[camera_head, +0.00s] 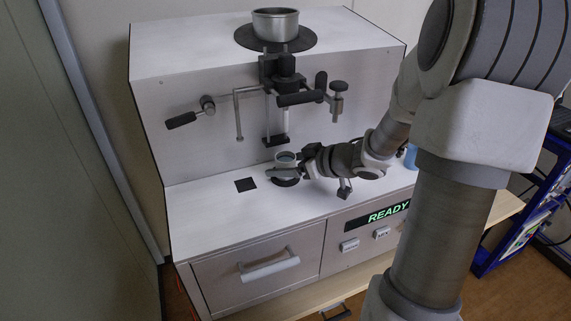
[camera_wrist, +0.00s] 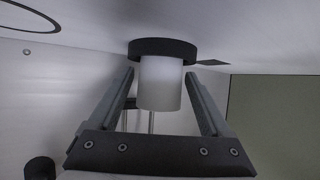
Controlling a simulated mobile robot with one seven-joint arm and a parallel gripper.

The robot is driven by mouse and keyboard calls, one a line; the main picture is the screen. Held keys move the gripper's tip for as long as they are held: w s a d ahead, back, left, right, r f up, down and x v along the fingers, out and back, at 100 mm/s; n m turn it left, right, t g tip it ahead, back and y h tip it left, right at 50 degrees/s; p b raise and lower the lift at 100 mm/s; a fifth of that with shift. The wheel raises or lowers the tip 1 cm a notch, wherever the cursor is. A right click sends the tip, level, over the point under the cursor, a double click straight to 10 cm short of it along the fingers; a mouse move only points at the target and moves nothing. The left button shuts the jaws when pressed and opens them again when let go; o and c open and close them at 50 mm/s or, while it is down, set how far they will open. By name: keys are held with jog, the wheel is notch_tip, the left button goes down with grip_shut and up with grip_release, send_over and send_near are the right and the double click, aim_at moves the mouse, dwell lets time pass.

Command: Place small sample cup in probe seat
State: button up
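The small sample cup (camera_head: 285,157) is a pale grey-white cylinder. In the wrist view the cup (camera_wrist: 160,88) shows upside down, its base against a dark round ring, the probe seat (camera_wrist: 162,47). The dark seat (camera_head: 287,183) also shows on the analyser's ledge in the head view, partly hidden by my gripper. My gripper (camera_head: 284,171) reaches in from the right at cup height. In the wrist view my gripper (camera_wrist: 160,76) has one finger on each side of the cup, with a narrow gap at each side; it looks open.
Above the cup are a probe column (camera_head: 277,125) and black clamp handles (camera_head: 300,99). A metal pot (camera_head: 275,24) sits on top of the analyser. A black square (camera_head: 245,184) marks the ledge to the left. The ledge's left side is clear. The display reads READY.

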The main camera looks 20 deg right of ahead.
jog(key=shift+r, duration=0.15)
jog(key=p+v, duration=0.3)
jog(key=v, duration=0.9)
